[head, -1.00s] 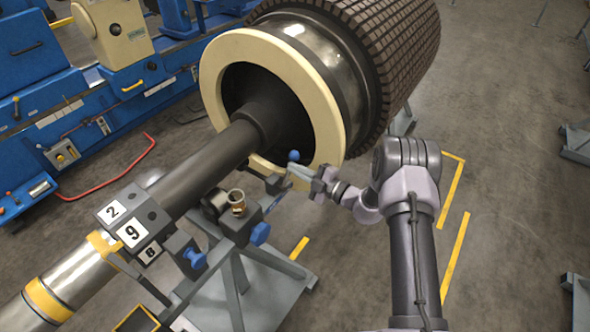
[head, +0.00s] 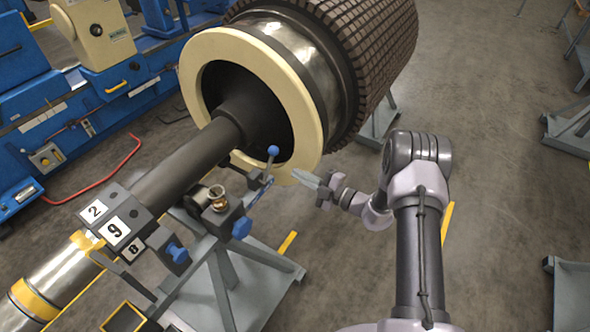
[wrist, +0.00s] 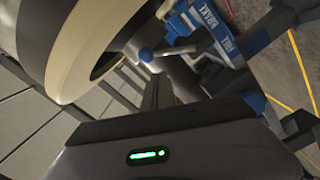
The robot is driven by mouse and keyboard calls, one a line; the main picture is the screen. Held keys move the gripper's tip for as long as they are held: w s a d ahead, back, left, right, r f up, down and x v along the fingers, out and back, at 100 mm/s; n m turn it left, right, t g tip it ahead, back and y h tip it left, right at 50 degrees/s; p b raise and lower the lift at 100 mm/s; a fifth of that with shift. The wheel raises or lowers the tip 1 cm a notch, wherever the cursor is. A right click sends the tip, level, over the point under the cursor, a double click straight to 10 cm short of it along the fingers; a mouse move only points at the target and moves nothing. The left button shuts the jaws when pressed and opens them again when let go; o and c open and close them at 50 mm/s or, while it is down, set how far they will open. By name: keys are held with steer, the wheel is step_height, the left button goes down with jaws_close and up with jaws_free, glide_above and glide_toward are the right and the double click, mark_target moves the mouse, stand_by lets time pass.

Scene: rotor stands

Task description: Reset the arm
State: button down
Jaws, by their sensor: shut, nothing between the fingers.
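My gripper (head: 312,182) is shut and empty at the end of my arm, in the middle of the head view. It points left towards the lower edge of the cream ring (head: 308,135) on the rotor and a small lever with a blue ball knob (head: 273,150). In the head view a small gap shows between the fingertips and the lever. The wrist view shows the blue knob (wrist: 146,55) and the cream ring (wrist: 75,60) beyond my wrist housing. My fingertips are hard to make out there.
The rotor's dark shaft (head: 185,160) rests on a grey stand (head: 262,280) with blue hand knobs (head: 241,228) and a brass fitting (head: 218,199). A blue machine (head: 45,120) stands at the left. Other grey stands (head: 575,130) are at the right. Open floor lies right of my arm.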

steer(key=shift+s+d, duration=0.25)
steer(key=shift+s, duration=0.05)
steer(key=shift+w, duration=0.1)
